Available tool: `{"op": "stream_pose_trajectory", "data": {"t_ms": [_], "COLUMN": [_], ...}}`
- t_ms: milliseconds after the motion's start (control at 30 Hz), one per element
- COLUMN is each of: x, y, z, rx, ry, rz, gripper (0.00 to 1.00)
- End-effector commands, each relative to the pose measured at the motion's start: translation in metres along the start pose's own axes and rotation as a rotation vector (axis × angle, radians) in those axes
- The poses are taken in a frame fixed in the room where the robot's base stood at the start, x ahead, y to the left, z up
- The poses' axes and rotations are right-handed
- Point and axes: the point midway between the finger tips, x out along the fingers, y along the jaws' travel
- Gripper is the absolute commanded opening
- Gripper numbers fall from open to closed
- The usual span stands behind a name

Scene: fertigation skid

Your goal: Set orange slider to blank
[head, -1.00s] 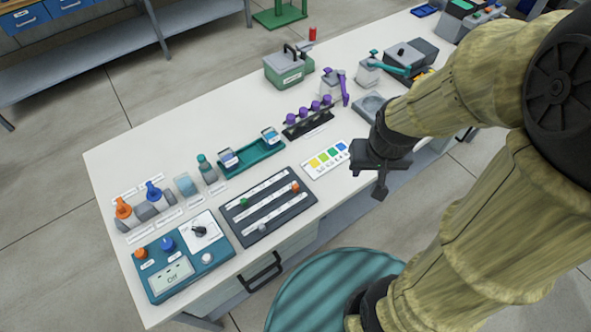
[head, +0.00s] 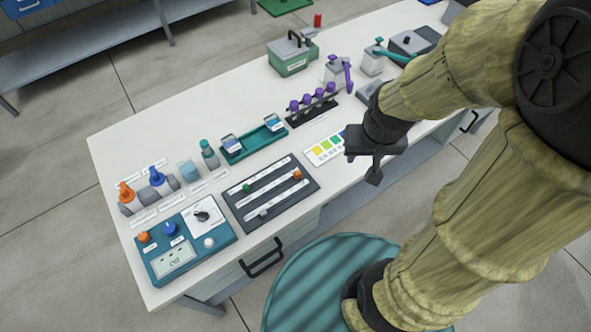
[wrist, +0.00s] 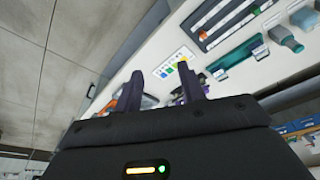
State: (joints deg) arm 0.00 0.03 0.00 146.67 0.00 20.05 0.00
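A green slider (head: 247,188) and a pale grey slider (head: 263,213) are on the same panel. The track labels are too small to read. My gripper (head: 374,178) is raised to the right of the panel, apart from it. In the wrist view its two fingers (wrist: 160,88) are spread with nothing between them. The panel (wrist: 228,22) shows at the top there, with a small orange spot (wrist: 203,36) at its end.
A teal control box (head: 190,262) stands left of the panel. Behind are bottles (head: 157,181), a teal tray (head: 253,148) and a rack with purple caps (head: 311,103). A colour card (head: 322,150) lies between panel and gripper. A drawer handle (head: 262,259) juts from the bench front.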

Motion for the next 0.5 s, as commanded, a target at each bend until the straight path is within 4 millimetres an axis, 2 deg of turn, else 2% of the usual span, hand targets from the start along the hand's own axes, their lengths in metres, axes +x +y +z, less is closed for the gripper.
{"op": "stream_pose_trajectory", "data": {"t_ms": [167, 267, 367, 500], "x": [0.006, 0.018, 0.037, 0.071], "y": [-0.006, -0.015, -0.034, -0.072], "z": [-0.009, -0.024, -0.045, -0.074], "rx": [-0.032, -0.087, -0.177, -0.338], "ry": [-0.013, -0.037, -0.075, -0.134], "rz": [-0.005, -0.013, -0.026, -0.045], "gripper": [0.4, 0.4, 0.4, 0.4]}}
